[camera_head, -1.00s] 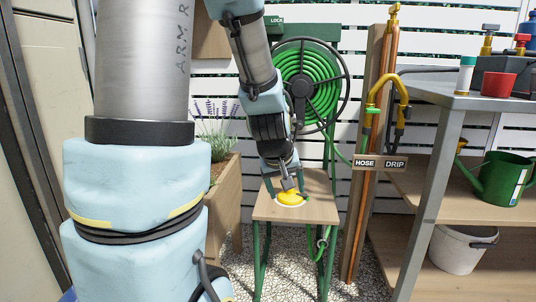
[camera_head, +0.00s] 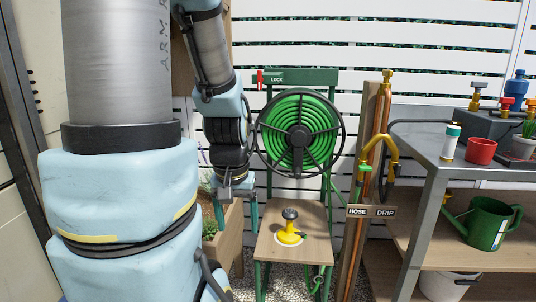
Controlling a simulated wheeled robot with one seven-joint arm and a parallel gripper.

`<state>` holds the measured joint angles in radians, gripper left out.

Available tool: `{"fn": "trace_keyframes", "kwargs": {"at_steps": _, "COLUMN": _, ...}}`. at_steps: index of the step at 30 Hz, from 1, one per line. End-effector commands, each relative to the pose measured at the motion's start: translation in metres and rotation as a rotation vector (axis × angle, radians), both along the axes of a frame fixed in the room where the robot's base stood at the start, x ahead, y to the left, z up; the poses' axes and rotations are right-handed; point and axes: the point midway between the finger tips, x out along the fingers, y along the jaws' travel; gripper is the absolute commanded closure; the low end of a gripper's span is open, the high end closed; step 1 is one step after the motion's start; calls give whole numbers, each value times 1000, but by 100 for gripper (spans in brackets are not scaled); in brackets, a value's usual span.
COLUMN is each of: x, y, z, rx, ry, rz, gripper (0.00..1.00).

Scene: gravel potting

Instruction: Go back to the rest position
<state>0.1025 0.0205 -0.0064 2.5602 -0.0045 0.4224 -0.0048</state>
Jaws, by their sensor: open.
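My gripper (camera_head: 236,215) hangs at the end of my arm, left of the small wooden stand. Its two teal fingers point down, spread apart with nothing between them. A yellow nozzle with a dark top (camera_head: 289,232) stands upright on a pale round mark on the wooden stand (camera_head: 265,248). The gripper is apart from it, to its left. My arm hides part of the wooden planter (camera_head: 229,236) behind it.
A green hose reel (camera_head: 300,133) with a red lever (camera_head: 260,78) stands behind the stand. Copper pipes with a HOSE and DRIP sign (camera_head: 371,211) rise to its right. A metal bench (camera_head: 425,150) holds a red pot (camera_head: 481,151); a green watering can (camera_head: 490,224) sits below.

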Motion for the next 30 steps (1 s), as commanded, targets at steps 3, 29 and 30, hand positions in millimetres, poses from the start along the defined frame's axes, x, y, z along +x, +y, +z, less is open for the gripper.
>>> {"fn": "trace_keyframes", "kwargs": {"at_steps": 3, "x": 0, "y": 0, "z": 54, "rx": 0, "ry": 0, "rz": 0, "gripper": 22}}
{"fn": "trace_keyframes", "kwargs": {"at_steps": 29, "x": 0, "y": 0, "z": 212, "rx": 0, "ry": 0, "rz": 0, "gripper": 22}}
{"fn": "trace_keyframes", "kwargs": {"at_steps": 30, "x": 0, "y": 0, "z": 211, "rx": 0, "ry": 0, "rz": 0, "gripper": 22}}
